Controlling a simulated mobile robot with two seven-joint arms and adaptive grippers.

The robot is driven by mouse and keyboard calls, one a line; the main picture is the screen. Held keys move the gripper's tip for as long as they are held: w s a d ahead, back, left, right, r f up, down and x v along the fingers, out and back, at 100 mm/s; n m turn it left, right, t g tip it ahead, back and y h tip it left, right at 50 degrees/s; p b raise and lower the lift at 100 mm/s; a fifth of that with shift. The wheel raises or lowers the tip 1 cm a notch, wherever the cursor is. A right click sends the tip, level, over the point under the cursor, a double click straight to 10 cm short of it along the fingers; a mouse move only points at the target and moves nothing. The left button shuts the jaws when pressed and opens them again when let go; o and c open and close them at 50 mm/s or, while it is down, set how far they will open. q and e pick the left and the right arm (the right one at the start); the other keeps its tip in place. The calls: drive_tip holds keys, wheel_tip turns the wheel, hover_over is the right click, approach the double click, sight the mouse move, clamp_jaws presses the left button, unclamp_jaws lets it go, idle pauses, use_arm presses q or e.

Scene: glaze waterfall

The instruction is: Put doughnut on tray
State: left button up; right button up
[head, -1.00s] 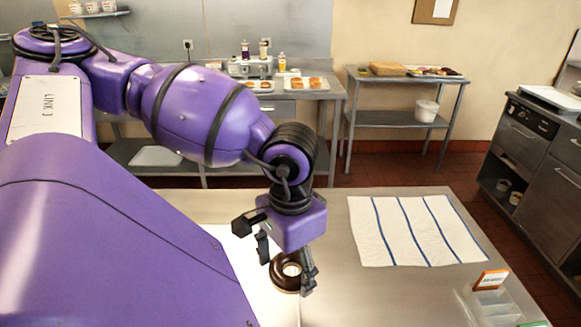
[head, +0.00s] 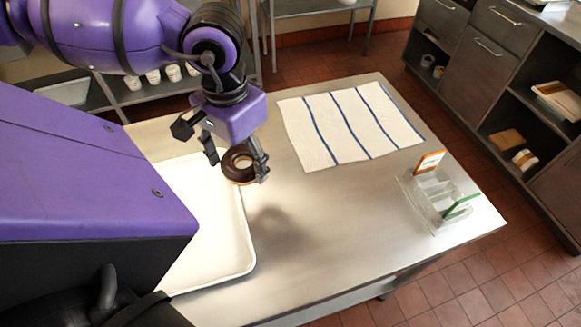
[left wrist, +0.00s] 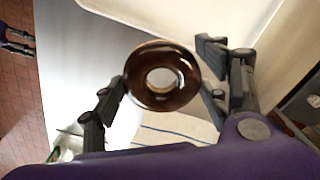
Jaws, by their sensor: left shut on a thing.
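A chocolate-glazed ring doughnut (head: 229,166) is held between the fingers of my left gripper (head: 237,167), raised above the table near the tray's right edge. In the left wrist view the dark glazed face of the doughnut (left wrist: 140,84) points at the camera, and the left gripper (left wrist: 163,92) has a finger on each side of it. The white tray (head: 215,260) lies on the table at the left, partly hidden by my arm. A dark gripper, seemingly my right one (left wrist: 18,40), shows small at the left wrist view's edge; its opening is unclear.
A white cloth with blue stripes (head: 350,125) lies flat at the table's back. A clear holder with an orange-framed card (head: 436,195) stands at the right. The steel table (head: 330,230) is bare between tray and holder. Dark cabinets (head: 455,65) stand beyond.

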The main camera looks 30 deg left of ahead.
use_arm(q)
drive_tip(key=w+d+f, duration=0.2)
drive_tip(key=w+d, duration=0.2)
hover_over(295, 190)
drive_tip(key=f, duration=0.5)
drive_tip(key=shift+s+a+f+p, duration=0.1)
drive_tip(key=shift+s+a+p, duration=0.2)
drive_tip(key=shift+w+d+f, duration=0.3)
drive_tip(key=shift+d+f, duration=0.1)
drive_tip(key=shift+f, duration=0.35)
wheel_tip(295, 190, down, 2)
drive_tip(key=shift+f, duration=0.25)
drive_tip(key=shift+a+f, duration=0.1)
drive_tip(key=shift+f, duration=0.1)
use_arm(e)
drive_tip(key=shift+w+a+r, duration=0.15)
drive_tip(key=shift+w+r, duration=0.35)
drive_tip(key=shift+w, duration=0.05)
